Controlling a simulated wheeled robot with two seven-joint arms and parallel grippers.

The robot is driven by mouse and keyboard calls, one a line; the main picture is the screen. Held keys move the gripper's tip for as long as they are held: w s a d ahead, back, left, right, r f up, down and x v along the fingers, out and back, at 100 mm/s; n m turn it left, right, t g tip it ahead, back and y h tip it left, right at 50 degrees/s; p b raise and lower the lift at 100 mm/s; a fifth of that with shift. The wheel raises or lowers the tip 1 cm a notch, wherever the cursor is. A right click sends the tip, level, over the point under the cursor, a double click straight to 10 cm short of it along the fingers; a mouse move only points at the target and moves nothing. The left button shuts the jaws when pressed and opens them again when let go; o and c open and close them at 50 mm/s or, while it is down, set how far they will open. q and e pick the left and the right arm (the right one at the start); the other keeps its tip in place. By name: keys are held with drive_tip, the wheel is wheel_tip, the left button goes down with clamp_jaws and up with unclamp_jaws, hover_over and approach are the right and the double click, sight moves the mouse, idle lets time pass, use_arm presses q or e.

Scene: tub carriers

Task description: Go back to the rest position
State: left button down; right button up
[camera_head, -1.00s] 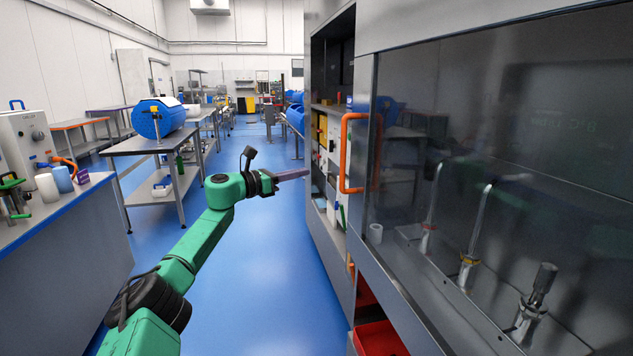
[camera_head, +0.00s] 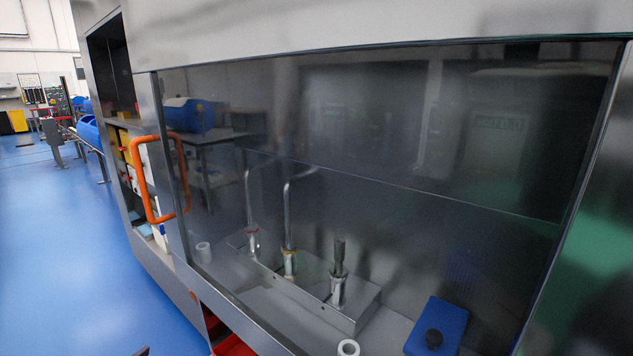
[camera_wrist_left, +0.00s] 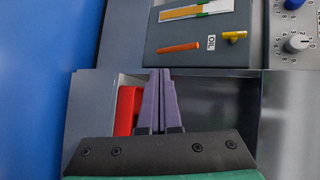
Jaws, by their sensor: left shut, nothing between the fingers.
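My left gripper (camera_wrist_left: 160,74) shows in the left wrist view, with its two purple fingers together and nothing between them. The fingertips lie in front of the lower edge of a dark grey panel (camera_wrist_left: 190,60); whether they touch it I cannot tell. In the head view only a small dark tip, probably of the left gripper (camera_head: 143,351), shows at the bottom edge. My right gripper is in neither view.
A glazed cabinet (camera_head: 400,140) with an orange handle (camera_head: 148,182) fills the head view. Inside stand metal taps (camera_head: 289,250), a white ring (camera_head: 348,347) and a blue box (camera_head: 437,327). Red bins (camera_head: 232,346) sit below. Blue floor (camera_head: 60,260) is clear at left.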

use_arm(q)
drive_tip(key=s+d+f+n+g+p, duration=0.1)
drive_tip(key=s+d+f+n+g, duration=0.35)
drive_tip(key=s+f, duration=0.65)
drive_tip(key=s+d+f+n+g+p, duration=0.2)
drive_tip(key=s+d+f+n, duration=0.3)
drive_tip(key=s+d+f, duration=0.45)
drive_tip(key=s+d+f+n+g, duration=0.1)
drive_tip(key=s+d+f+n, duration=0.1)
drive_tip(key=s, duration=0.5)
drive_tip(key=s+d+f+n+g+p, duration=0.1)
drive_tip(key=s+d+f+n+g, duration=0.1)
drive_tip(key=s+d, duration=0.3)
drive_tip(key=s+d+f+n+g+h, duration=0.1)
drive_tip(key=s+d+f+n+g, duration=0.1)
drive_tip(key=s, duration=0.9)
drive_tip(key=shift+d+f, duration=0.45)
drive_tip(key=shift+d, duration=0.4)
drive_tip(key=shift+g, duration=0.25)
